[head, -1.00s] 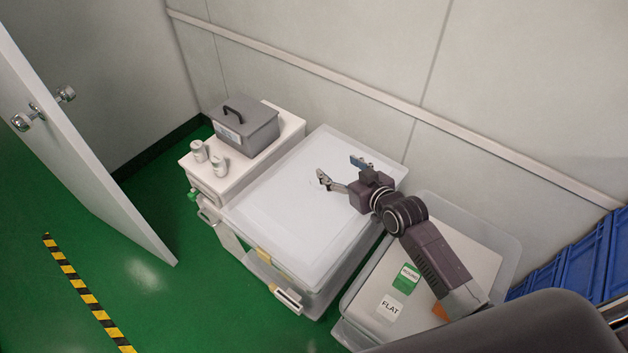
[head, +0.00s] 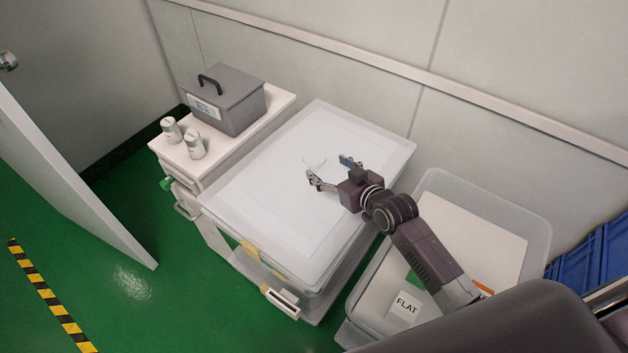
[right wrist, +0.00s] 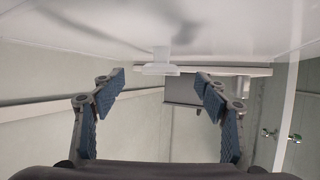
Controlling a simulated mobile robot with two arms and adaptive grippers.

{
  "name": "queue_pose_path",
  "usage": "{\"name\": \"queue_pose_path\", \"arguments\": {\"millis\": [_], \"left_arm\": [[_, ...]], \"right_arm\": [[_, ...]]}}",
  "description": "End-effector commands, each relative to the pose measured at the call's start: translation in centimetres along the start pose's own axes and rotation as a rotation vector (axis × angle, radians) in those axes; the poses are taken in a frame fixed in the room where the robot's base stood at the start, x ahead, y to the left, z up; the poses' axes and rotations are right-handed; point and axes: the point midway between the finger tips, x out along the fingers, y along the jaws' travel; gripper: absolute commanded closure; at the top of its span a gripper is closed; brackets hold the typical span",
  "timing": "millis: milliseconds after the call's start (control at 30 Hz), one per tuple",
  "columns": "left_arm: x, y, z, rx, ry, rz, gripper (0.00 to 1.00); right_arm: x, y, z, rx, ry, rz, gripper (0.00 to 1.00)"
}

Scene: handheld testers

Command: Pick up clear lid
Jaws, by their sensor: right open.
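The clear lid (head: 262,182) is a large, flat, see-through sheet on top of the wide bin in the middle of the head view. A small clear knob (head: 315,161) rises from its middle; it also shows in the right wrist view (right wrist: 166,62), where the picture is upside down. My right gripper (head: 330,171) is open and empty above the lid. In the right wrist view its blue-padded fingers (right wrist: 162,88) are spread wide, with the knob seen between and beyond them, apart from both. My left gripper is not in view.
A grey box (head: 232,104) with a black handle and two small white jars (head: 195,146) stand on a white cabinet at left. Blue crates (head: 595,245) and the wall are close behind.

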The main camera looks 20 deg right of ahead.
Motion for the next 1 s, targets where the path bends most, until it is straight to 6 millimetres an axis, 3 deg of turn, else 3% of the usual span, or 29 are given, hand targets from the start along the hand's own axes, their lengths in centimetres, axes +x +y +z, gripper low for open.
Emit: {"name": "queue_pose_path", "arguments": {"millis": [433,700,1000], "left_arm": [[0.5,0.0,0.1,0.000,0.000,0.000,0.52],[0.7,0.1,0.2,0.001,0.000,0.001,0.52],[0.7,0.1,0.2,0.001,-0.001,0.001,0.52]], "right_arm": [[3.6,-0.1,0.3,0.001,0.001,0.000,0.33],[7.0,-0.2,0.5,0.001,0.000,0.000,0.33],[8.0,-0.2,0.4,0.000,0.001,0.000,0.33]]}}
